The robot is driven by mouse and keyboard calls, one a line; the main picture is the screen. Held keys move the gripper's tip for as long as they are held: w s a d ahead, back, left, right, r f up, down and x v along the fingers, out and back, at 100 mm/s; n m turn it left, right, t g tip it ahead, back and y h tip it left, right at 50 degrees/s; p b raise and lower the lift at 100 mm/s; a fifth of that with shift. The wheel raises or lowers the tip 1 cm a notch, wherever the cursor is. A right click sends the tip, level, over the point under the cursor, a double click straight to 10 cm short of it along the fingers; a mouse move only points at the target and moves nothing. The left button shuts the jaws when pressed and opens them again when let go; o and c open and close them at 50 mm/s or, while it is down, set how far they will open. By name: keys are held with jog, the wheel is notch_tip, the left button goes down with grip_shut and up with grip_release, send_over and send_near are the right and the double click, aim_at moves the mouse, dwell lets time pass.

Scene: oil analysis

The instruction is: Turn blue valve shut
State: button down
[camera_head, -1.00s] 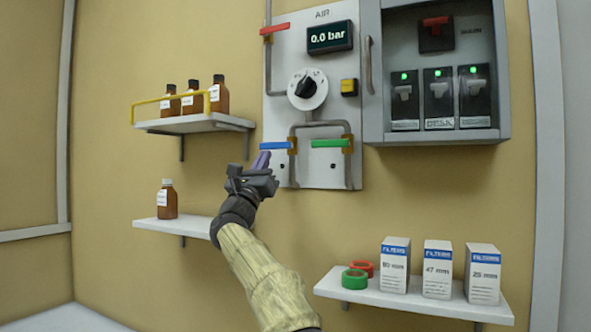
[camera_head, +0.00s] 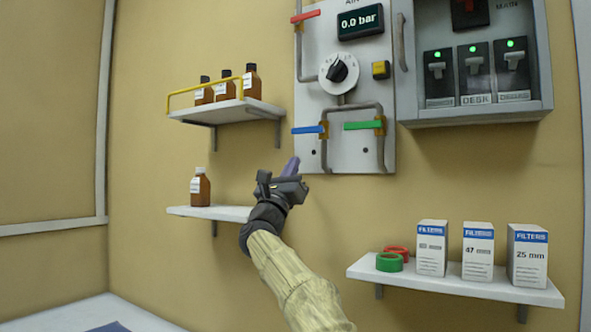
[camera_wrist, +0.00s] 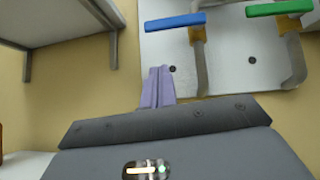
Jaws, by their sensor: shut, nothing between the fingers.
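The blue valve handle (camera_head: 309,130) lies horizontal on the lower left of the grey air panel (camera_head: 345,95), pointing left from its pipe. It also shows at the top of the wrist view (camera_wrist: 175,21). My gripper (camera_head: 291,165) is below and slightly left of the blue handle, apart from it. In the wrist view its purple fingers (camera_wrist: 158,86) are together and empty, pointing up toward the panel's lower edge. A green valve handle (camera_head: 364,125) lies horizontal to the right of the blue one.
A red handle (camera_head: 306,16), a black-knobbed dial (camera_head: 339,72) and a 0.0 bar display (camera_head: 360,22) sit higher on the panel. A bottle shelf (camera_head: 228,111) is left of it. A lower shelf (camera_head: 192,211) is close left of my gripper. A switch cabinet (camera_head: 480,117) is right.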

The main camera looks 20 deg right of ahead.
jog(key=b+v, duration=0.3)
jog(key=v, duration=0.5)
jog(key=shift+a, duration=0.35)
jog(key=shift+w+f, duration=0.15)
